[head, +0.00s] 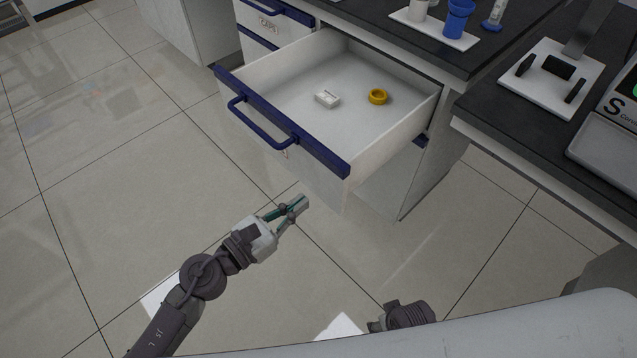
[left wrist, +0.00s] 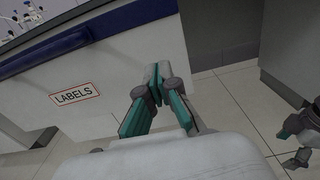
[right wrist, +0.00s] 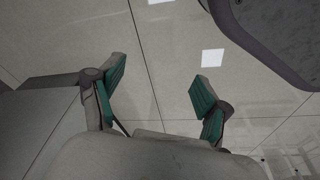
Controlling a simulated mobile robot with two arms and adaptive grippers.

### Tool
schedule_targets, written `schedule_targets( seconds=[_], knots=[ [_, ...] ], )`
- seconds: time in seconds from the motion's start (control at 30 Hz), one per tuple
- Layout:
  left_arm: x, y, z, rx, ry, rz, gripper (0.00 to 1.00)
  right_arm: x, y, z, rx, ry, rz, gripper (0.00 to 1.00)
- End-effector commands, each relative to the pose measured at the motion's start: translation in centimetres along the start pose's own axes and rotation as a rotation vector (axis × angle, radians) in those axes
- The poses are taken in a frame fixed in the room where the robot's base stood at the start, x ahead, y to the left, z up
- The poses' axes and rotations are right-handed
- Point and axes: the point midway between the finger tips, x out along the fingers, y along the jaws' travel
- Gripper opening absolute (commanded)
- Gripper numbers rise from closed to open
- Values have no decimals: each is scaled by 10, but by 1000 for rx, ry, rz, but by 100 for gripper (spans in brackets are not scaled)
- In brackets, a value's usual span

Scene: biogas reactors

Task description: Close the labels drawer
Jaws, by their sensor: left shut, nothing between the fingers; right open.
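The labels drawer (head: 300,95) is pulled well out of its cabinet, with a white front, a blue top rail and a blue bar handle (head: 258,127). A small white block (head: 327,98) and a yellow ring-shaped roll (head: 378,96) lie inside it. My left gripper (head: 301,204) is shut and empty, just in front of the drawer front and below its right part. In the left wrist view the LABELS sign (left wrist: 75,93) shows on the drawer front, left of the fingers. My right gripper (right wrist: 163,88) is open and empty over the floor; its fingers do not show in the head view.
A dark worktop (head: 420,45) above the drawer holds a white tray (head: 435,30) with blue and white items. Another dark bench (head: 510,115) on the right carries a white device. Tiled floor (head: 110,150) is clear left of the drawer.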

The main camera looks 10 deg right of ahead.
Motion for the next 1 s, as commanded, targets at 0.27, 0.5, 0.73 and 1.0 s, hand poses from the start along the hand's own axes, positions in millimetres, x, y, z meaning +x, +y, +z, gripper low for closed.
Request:
schedule_targets(
  seconds=[0.27, 0.5, 0.73, 1.0],
  knots=[
    [47, 1, 1, -2, -2, 3, 0, 20, -1, 17, -3, -14, -2, 77],
    [59, 1, -1, -3, 1, 2, 0, 24, -2, 20, -3, -15, -2, 77],
    [59, 1, -1, -2, 1, 2, 0, 24, -2, 20, -3, -15, -2, 77],
    [59, 6, -1, -1, 0, 2, 0, 25, -2, 21, -3, -22, -3, 77]
  ],
)
